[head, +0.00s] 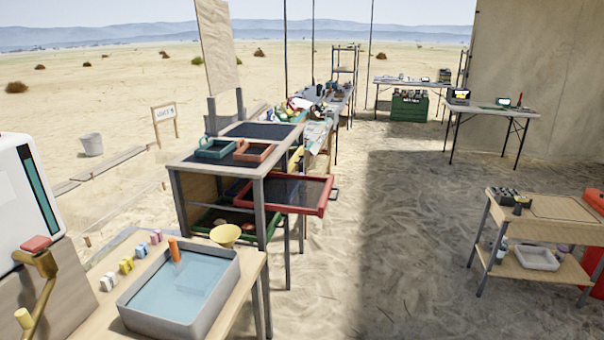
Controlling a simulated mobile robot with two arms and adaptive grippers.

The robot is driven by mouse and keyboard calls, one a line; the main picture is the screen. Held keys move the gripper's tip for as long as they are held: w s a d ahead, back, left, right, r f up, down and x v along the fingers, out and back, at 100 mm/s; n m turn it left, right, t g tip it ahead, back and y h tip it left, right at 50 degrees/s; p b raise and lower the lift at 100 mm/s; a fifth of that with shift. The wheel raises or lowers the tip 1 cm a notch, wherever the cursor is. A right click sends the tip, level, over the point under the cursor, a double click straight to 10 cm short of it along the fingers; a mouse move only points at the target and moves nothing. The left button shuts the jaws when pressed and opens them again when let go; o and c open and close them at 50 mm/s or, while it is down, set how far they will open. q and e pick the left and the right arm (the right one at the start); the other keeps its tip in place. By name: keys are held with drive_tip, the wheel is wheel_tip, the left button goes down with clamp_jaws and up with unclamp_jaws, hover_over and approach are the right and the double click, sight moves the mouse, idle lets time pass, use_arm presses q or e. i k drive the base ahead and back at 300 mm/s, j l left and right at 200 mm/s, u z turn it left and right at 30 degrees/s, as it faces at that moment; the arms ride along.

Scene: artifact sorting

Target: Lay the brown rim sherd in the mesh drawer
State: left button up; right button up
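The mesh drawer (322,206) has a red frame with a handle and dark mesh. It is pulled out to the right from a wood and grey metal rack (262,172), and its visible part looks empty. I cannot single out the brown rim sherd. Small brownish pieces (221,222) lie in a green-framed tray (203,230) low in the rack, too small to identify. A teal tray (216,155) and an orange tray (254,158) stand on the rack's top; their contents are unclear. Neither of my grippers is in view.
A low wooden bench (548,230) stands at right, a folding table (500,112) behind. Shaded sand (410,240) between is clear.

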sight(294, 187)
drive_tip(key=i, duration=1.8)
